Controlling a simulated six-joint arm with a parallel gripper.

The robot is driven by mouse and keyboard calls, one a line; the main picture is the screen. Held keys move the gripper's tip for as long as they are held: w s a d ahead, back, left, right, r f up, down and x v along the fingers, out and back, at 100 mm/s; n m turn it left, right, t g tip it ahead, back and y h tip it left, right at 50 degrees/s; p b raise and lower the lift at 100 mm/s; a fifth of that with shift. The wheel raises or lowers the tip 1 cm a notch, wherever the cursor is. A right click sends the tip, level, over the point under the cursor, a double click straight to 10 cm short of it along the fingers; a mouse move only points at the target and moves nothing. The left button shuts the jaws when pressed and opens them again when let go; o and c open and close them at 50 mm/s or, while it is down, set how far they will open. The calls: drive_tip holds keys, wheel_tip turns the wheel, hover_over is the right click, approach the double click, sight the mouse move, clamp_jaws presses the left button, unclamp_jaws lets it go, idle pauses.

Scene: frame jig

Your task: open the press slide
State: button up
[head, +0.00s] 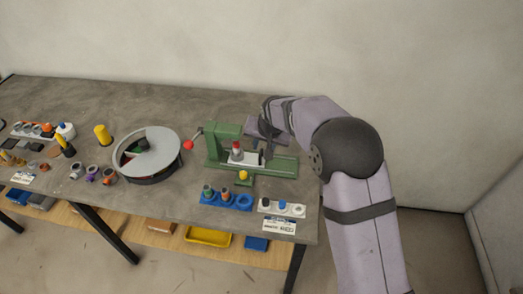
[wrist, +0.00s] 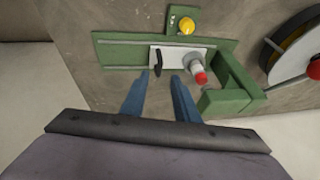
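The green press (head: 225,140) stands at the right part of the bench. Its slide is a white plate (head: 250,160) on the green rail base, also seen in the wrist view (wrist: 183,50). A dark upright handle (wrist: 158,62) stands at one end of the plate. A grey cylinder with a red top (wrist: 198,68) stands at the other end, by the green frame. My gripper (wrist: 160,92) is open and empty, its two blue fingers apart. In the wrist view the handle shows beyond and between the fingertips; I cannot tell whether they touch it.
A yellow knob (wrist: 187,25) sits on a green block beside the rail. A lever with a red ball (head: 188,145) sticks out left of the press, close to a round grey turntable (head: 160,140). A blue rack (head: 225,200) and a white rack (head: 282,208) lie in front.

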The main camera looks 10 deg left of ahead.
sight(261, 154)
drive_tip(key=shift+p+x, duration=0.95)
drive_tip(key=shift+x, duration=2.05)
clamp_jaws()
